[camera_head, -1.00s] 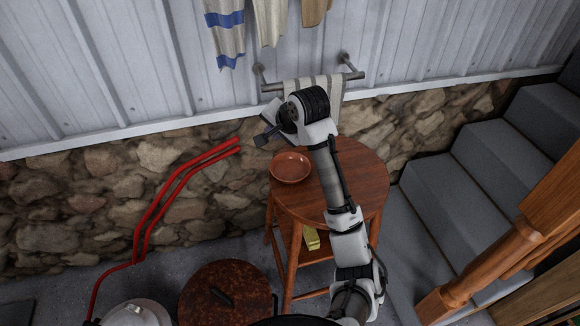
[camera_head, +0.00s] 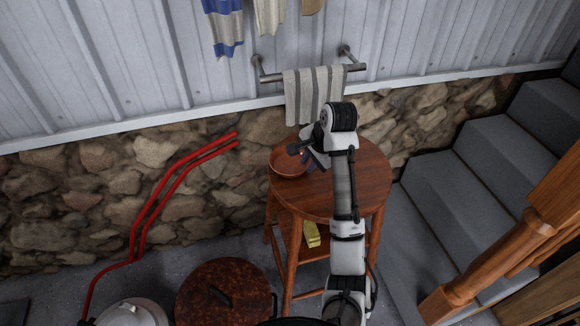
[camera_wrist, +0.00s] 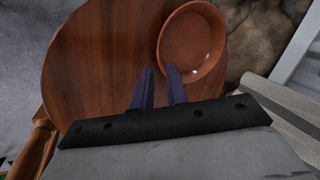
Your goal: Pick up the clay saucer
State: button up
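The clay saucer (camera_head: 287,164) is a shallow reddish-brown dish on the left part of the round wooden stool top (camera_head: 340,200). In the wrist view the saucer (camera_wrist: 192,42) lies beyond my fingertips, ahead and slightly right, its inside empty. My gripper (camera_head: 302,154) is over the saucer's right side in the head view and hides part of it. In the wrist view my gripper (camera_wrist: 160,72) has its two dark fingers apart with stool wood showing between them. The right fingertip overlaps the saucer's near rim in the picture; I cannot tell whether they touch.
A striped towel (camera_head: 315,97) hangs on a wall bar behind the stool. Red pipes (camera_head: 165,195) stand at the left. A rusty round lid (camera_head: 225,292) is low in front. Grey steps (camera_head: 480,160) rise at the right. A yellow item (camera_head: 311,234) sits on the stool's lower shelf.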

aim_at(303, 177)
jog(key=shift+x, duration=2.5)
jog(key=shift+w+r, duration=0.1)
jog(key=shift+w, duration=0.05)
grip_shut()
